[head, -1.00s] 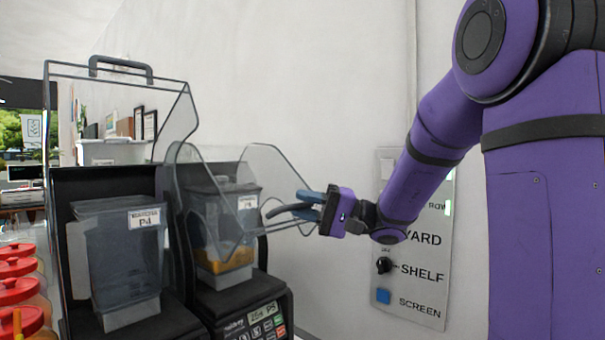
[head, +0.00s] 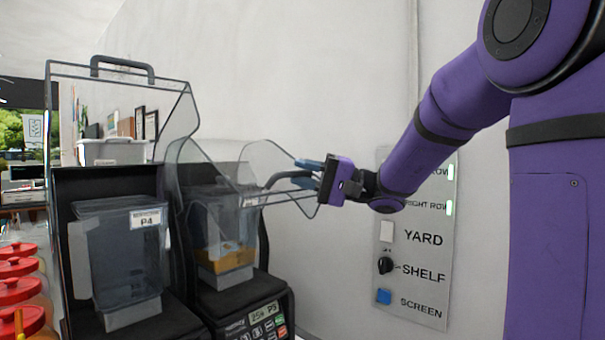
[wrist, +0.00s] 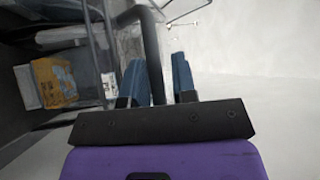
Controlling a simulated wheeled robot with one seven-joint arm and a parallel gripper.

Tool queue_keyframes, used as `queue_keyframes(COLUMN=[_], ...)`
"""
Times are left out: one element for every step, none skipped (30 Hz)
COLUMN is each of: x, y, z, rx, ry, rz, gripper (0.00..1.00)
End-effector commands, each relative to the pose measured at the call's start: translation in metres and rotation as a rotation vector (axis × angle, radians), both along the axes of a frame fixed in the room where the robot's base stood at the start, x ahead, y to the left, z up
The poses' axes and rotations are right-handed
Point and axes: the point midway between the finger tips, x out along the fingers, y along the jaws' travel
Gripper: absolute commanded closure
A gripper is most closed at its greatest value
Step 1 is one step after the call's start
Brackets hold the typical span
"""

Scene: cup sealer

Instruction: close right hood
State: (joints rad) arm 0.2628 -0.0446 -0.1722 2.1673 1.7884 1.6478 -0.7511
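The right hood (head: 262,160) is a clear tilted cover over the right blender's jar (head: 225,232). It stands partly raised, its front edge out toward the wall panel. Its dark bar handle (head: 283,177) reaches my gripper (head: 311,172), which is at the hood's front. In the wrist view the dark handle (wrist: 152,45) runs down between the two blue fingers of my gripper (wrist: 160,80). The fingers are spread, with a small gap seen beside the handle on the right. Whether the left finger touches the handle is not clear.
The left hood (head: 120,84) stands raised over the left blender's jar (head: 118,255). A wall panel (head: 415,285) with buttons and a knob is right of the blenders. Red-lidded jars (head: 20,290) are at the lower left. The wall space above my gripper is free.

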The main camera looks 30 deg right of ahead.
Motion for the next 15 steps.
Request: queue_keyframes(x=[-0.001, -0.001, -0.002, -0.002, -0.003, -0.004, -0.004, -0.005, -0.006, -0.006, -0.007, -0.008, -0.009, -0.009, -0.01], y=[-0.003, -0.004, -0.006, -0.008, -0.009, -0.011, -0.013, -0.014, -0.016, -0.018, -0.019, -0.021, -0.023, -0.024, -0.026], z=[-0.002, -0.002, -0.004, -0.005, -0.005, -0.007, -0.007, -0.008, -0.01, -0.011, -0.011, -0.012, -0.013, -0.014, -0.015], rx=[0.0, 0.0, 0.0, 0.0, 0.0, 0.001, 0.001, 0.0, 0.0, 0.0, 0.0, 0.0, 0.0, 0.0, 0.0], ry=[0.001, 0.001, 0.001, 0.001, 0.001, 0.0, 0.0, 0.001, 0.002, 0.002, 0.002, 0.002, 0.002, 0.002, 0.002], rz=[-0.002, -0.003, -0.003, -0.003, -0.003, -0.002, -0.002, -0.002, -0.002, -0.003, -0.003, -0.003, -0.003, -0.002, -0.003], gripper=[0.75, 0.75, 0.75, 0.75, 0.75, 0.75, 0.75, 0.75, 0.75, 0.75, 0.75, 0.75, 0.75, 0.75, 0.75])
